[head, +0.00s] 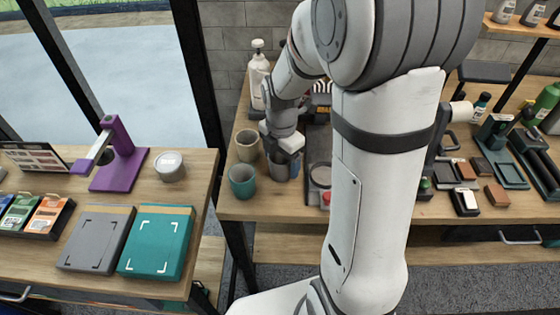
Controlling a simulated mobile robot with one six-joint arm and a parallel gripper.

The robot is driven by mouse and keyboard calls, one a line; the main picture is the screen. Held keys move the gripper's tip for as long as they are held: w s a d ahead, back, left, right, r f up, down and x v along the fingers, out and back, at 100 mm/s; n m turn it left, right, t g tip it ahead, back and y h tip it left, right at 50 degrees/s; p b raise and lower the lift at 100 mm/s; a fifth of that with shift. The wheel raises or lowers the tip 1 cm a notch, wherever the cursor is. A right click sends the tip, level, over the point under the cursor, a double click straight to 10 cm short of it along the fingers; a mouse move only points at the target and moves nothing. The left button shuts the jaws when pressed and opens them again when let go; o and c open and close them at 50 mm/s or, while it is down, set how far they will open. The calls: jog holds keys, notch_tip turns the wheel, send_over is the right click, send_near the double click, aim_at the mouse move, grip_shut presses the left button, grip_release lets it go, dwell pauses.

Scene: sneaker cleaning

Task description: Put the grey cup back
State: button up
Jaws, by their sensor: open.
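The grey cup (279,172) stands on the wooden table just below my gripper (284,152), partly hidden by it. My gripper points down at the cup's rim and is open. I cannot tell whether its fingers are around the cup or just above it. A teal cup (242,182) stands to the left and nearer the front edge. A beige cup (247,146) stands behind the teal one.
White pump bottle (258,75) stands behind the cups. A dark tray (318,165) lies right of the grey cup, partly behind my arm. Brushes and blocks crowd the table's right side. The left table holds a purple stand (122,160), a tin (170,166) and boxes (157,242).

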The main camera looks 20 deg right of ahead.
notch_tip(320, 180, up, 10)
jog(key=s+r+m+t, duration=0.2)
jog(key=s+m, duration=1.2)
jog(key=m, duration=0.9)
jog(key=shift+t+p, duration=0.3)
jog(key=shift+r, duration=0.1)
jog(key=shift+r, duration=0.1)
